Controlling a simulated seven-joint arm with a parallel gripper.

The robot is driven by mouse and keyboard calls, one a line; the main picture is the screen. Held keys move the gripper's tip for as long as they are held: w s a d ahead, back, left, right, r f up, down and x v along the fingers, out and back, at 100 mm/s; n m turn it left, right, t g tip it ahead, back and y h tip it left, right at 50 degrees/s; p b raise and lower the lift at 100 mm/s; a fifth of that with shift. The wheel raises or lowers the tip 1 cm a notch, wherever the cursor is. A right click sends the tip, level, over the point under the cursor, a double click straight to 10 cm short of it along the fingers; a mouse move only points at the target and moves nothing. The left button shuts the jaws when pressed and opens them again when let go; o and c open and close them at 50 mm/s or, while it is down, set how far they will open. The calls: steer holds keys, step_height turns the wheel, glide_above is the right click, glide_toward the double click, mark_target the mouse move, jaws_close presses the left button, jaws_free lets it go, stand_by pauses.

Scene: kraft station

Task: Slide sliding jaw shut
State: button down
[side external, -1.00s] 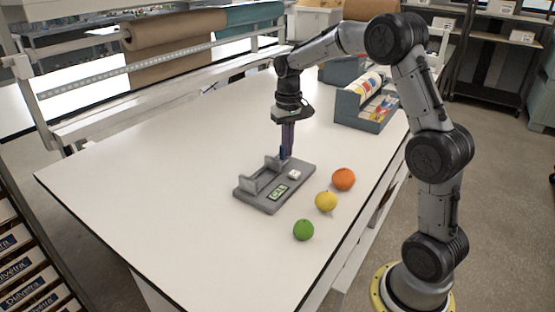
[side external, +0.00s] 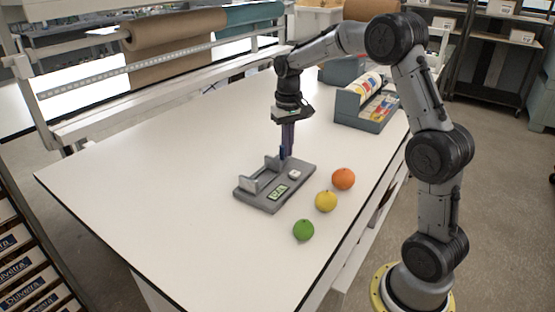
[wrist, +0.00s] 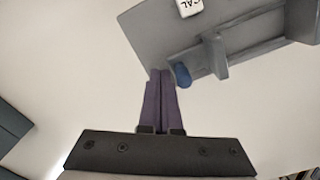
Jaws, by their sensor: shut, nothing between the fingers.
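A grey caliper-like fixture (side external: 262,206) lies on the white table, with a small green display (side external: 278,192) and a white button block (side external: 294,174). Its sliding jaw (side external: 272,162) is an upright plate; it also shows in the wrist view (wrist: 215,56). A gap separates it from the other upright jaw (side external: 249,184), at the right edge of the wrist view (wrist: 302,20). A blue knob (wrist: 183,76) sits on the sliding jaw's outer side. My gripper (wrist: 160,72), with purple fingers, is shut and empty beside the knob; whether they touch is unclear.
An orange fruit (side external: 343,179), a yellow fruit (side external: 326,201) and a green fruit (side external: 303,230) stand in a row right of the fixture. A grey bin (side external: 366,112) with colourful contents stands at the back right. The table's left side is clear.

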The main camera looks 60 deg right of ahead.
mark_target(281, 146)
steer(key=shift+a, duration=0.15)
steer(key=shift+a, duration=4.35)
steer(key=shift+d, duration=0.35)
stand_by(0.3)
